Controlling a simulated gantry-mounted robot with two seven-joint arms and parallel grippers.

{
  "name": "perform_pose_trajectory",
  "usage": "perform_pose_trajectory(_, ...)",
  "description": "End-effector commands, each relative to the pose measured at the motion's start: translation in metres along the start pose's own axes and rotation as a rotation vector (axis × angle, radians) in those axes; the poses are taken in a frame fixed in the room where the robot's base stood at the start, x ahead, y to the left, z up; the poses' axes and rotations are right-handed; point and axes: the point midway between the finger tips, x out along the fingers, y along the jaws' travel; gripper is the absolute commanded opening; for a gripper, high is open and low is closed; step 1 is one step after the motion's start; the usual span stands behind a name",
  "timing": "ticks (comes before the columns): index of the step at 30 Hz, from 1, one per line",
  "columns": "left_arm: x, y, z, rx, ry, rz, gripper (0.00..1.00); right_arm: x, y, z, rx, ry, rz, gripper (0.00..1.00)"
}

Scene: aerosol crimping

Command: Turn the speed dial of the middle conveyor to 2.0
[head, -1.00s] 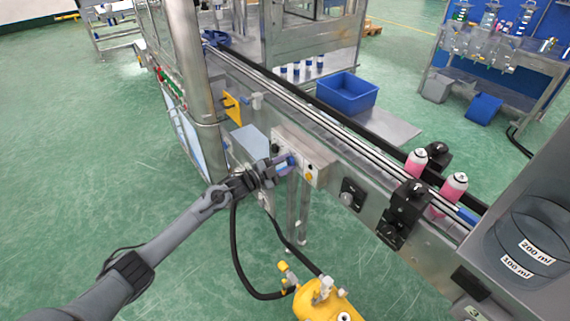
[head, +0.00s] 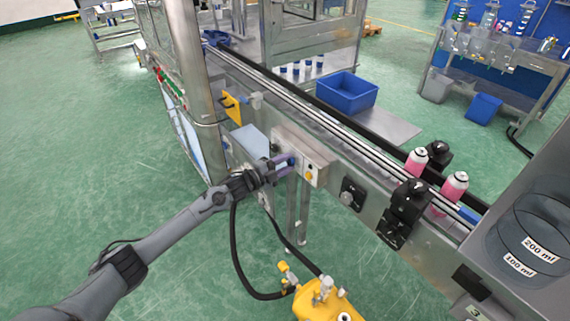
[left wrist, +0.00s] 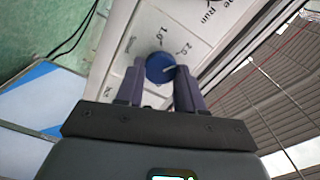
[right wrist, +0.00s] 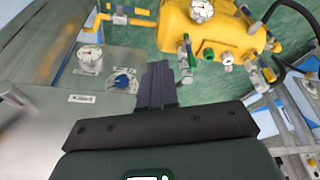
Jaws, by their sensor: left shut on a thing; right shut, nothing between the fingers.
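The blue speed dial (left wrist: 158,67) sits on a light panel printed with 1.0 and 2.0, in the left wrist view. Its white pointer mark is directed right, on the side of the 2.0 print. My left gripper (left wrist: 160,78) has its fingers on both sides of the dial and is shut on it. In the head view, my left gripper (head: 290,164) is at the control box (head: 315,164) on the conveyor's side, and the fingers partly hide the dial. My right gripper (right wrist: 158,72) is shut and empty; it is outside the head view.
The conveyor (head: 335,135) carries pink cans (head: 416,161) at the right. A blue bin (head: 347,92) stands behind it. A yellow tank (head: 325,303) with hoses is below. Beside my right gripper are another blue knob (right wrist: 123,81) and a gauge (right wrist: 90,56).

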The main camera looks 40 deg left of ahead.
Motion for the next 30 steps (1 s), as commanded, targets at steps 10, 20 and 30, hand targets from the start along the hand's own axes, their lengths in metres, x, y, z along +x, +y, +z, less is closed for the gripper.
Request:
perform_pose_trajectory(10,0.0,-0.001,0.0,-0.001,0.0,-0.001,0.63,0.0,0.001,0.0,-0.003,-0.001,0.003,0.0)
perform_pose_trajectory(20,-0.002,0.0,0.0,-0.001,0.0,0.0,0.63,-0.001,0.0,0.0,0.001,0.0,-0.001,0.0)
perform_pose_trajectory(30,-0.035,0.0,0.0,-0.001,-0.002,0.004,0.63,-0.012,-0.001,-0.004,0.006,0.001,-0.005,0.0)
